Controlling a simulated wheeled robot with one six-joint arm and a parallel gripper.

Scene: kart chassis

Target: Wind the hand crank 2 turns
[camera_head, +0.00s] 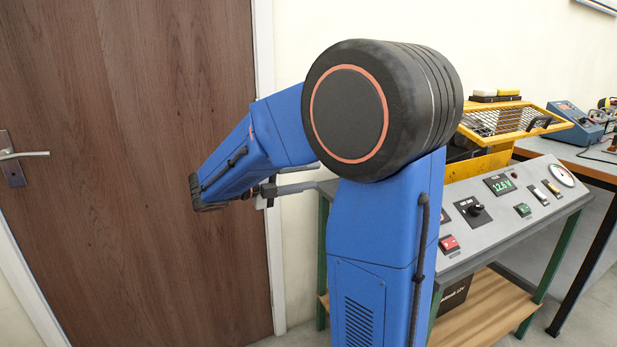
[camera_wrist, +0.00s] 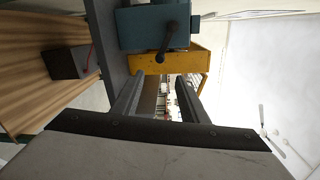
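A dark hand crank (camera_wrist: 167,42) shows in the wrist view, on the face of a blue-grey box (camera_wrist: 135,27). Its arm ends in a round dark knob. My gripper (camera_wrist: 160,78) is open, with its two dark fingers apart and nothing between them. The crank lies beyond the fingertips, toward the top of the picture, and appears apart from them. In the head view my arm hides the crank, and only a small part of my gripper's end shows behind the blue arm links.
A yellow housing (camera_wrist: 185,62) adjoins the blue-grey box. A yellow mesh guard (camera_head: 515,119) and a grey control panel (camera_head: 520,210) with switches stand on the bench at right. A dark box (camera_wrist: 65,62) sits on the wooden shelf below. A closed brown door (camera_head: 130,170) is at left.

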